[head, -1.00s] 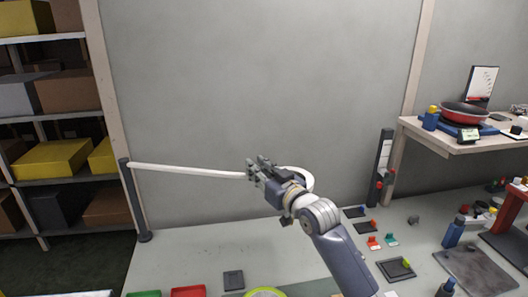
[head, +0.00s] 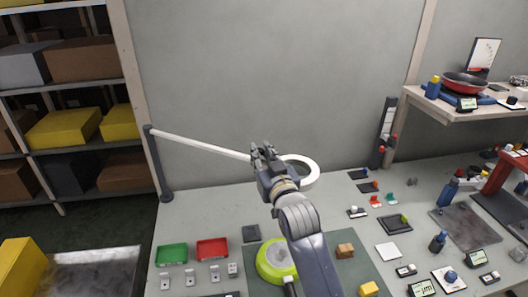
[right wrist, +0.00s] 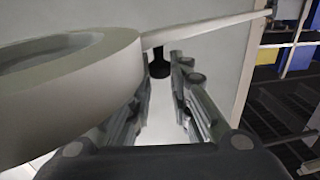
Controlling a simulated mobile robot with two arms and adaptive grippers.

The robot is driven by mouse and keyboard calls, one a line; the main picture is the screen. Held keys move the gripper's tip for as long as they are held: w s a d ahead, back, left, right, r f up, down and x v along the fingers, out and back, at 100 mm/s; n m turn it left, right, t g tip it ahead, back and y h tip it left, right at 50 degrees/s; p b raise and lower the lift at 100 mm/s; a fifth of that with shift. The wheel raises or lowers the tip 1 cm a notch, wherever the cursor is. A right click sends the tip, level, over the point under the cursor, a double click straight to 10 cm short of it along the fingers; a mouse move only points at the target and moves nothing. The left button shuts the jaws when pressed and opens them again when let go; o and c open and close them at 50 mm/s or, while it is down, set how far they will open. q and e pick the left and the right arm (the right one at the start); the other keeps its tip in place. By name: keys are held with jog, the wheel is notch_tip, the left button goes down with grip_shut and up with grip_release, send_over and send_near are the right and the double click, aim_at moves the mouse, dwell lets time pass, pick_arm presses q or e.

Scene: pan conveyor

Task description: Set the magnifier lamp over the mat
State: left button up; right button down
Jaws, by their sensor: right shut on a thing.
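The magnifier lamp has a long white arm (head: 200,145) running right from a dark post (head: 157,165) at the table's back left to a white ring head (head: 306,171). In the right wrist view the ring (right wrist: 120,75) fills the left side and the arm (right wrist: 205,31) runs off to the upper right. My right gripper (head: 262,152) is shut on the lamp beside the ring. The fingers partly hide the spot held. The dark green mat (head: 364,268) lies nearer me on the table; the ring stands behind it, towards the wall. My right arm covers part of the mat. My left gripper is out of view.
A lime-green round item (head: 272,262) is at the mat's left part, with a brown block (head: 345,250) and yellow block (head: 369,289) to the right. Red (head: 212,249) and green (head: 172,254) trays lie left. A raised shelf (head: 465,115) holds a red pan (head: 466,84).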

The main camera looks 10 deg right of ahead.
jog(key=c, duration=1.5)
grip_release()
jog(key=shift+o, duration=0.2)
jog(key=s+d, duration=0.1)
jog(key=s, duration=1.1)
jog(key=shift+d, duration=0.15)
